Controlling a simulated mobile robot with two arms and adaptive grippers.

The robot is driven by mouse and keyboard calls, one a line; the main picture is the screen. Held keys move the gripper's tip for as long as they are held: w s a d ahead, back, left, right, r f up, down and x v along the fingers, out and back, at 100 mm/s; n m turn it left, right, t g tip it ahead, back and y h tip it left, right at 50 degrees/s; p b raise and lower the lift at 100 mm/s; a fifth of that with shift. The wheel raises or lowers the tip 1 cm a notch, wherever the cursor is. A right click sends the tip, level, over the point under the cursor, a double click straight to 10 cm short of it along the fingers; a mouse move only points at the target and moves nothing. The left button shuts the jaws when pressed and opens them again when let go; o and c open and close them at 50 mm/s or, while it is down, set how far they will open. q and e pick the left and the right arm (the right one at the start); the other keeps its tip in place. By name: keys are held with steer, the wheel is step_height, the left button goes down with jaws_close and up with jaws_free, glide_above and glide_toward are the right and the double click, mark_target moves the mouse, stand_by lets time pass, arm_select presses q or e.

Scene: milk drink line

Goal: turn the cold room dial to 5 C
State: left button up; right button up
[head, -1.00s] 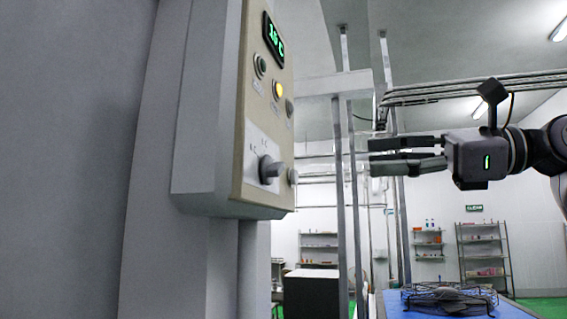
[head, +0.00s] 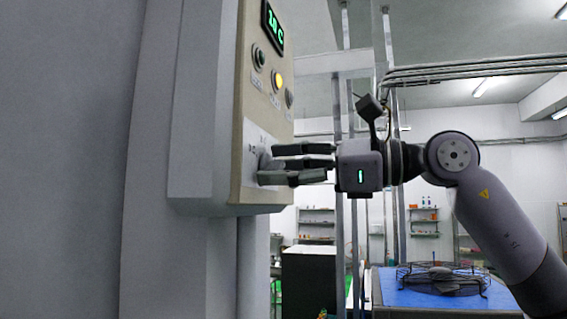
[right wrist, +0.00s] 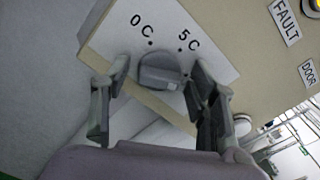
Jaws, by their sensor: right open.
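The cold room dial (right wrist: 160,72) is a grey knob on a white plate of the control box. In the right wrist view, the "0 C" and "5 C" marks show above it; where its pointer stands I cannot tell. In the head view the dial (head: 265,160) is partly behind my fingers. My right gripper (head: 270,164) is open, with its fingertips at the dial. In the right wrist view, one finger of the gripper (right wrist: 158,75) is on each side of the knob, without a clear grip. The green display (head: 273,26) appears to read 10 C. My left gripper is out of view.
The control box (head: 205,110) carries a lit yellow lamp (head: 277,80) and a dark green one (head: 258,56) above the dial. Metal posts (head: 341,230) stand behind my right gripper. A blue-topped table (head: 390,291) with a round wire-guarded fan (head: 440,277) is at lower right.

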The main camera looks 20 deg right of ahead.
steer(key=shift+c, duration=0.4)
steer(key=shift+s+d, duration=0.15)
steer(key=c, duration=1.1)
